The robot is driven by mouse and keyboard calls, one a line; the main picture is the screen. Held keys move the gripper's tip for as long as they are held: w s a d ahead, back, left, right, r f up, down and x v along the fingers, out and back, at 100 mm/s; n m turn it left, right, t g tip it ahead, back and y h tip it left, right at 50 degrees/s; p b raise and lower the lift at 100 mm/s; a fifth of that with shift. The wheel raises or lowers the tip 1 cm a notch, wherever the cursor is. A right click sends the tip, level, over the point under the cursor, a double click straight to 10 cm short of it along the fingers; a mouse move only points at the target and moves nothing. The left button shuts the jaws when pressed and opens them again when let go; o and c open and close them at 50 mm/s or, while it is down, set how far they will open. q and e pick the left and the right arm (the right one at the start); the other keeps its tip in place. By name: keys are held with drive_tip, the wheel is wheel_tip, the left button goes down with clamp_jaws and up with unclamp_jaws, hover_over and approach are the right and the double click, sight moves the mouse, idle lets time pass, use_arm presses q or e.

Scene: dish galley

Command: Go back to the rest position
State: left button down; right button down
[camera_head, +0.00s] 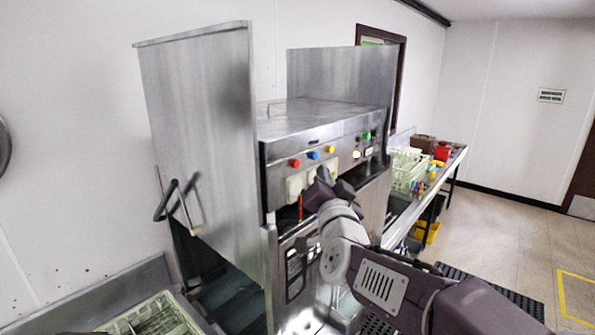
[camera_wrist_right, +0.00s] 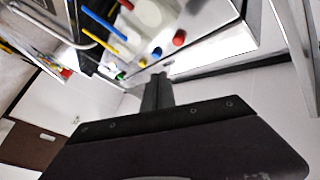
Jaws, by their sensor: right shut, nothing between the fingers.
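My right gripper (camera_head: 325,183) is raised in front of the control panel of the steel dishwasher (camera_head: 330,118). Its arm comes in from the bottom right of the head view. The fingers are together and hold nothing; they also show in the right wrist view (camera_wrist_right: 158,92). The panel carries red (camera_head: 295,163), blue (camera_head: 313,155) and yellow (camera_head: 330,149) buttons, which appear close beyond the fingers in the wrist view. I cannot tell whether the fingertips touch the panel.
A tall steel panel with a handle (camera_head: 200,120) stands at the machine's left. A pale green rack (camera_head: 155,318) lies at the bottom left. A side table at the right holds another green rack (camera_head: 408,170) and a red container (camera_head: 441,153). The floor (camera_head: 510,230) farther right is open.

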drive_tip(key=shift+s+d, duration=0.25)
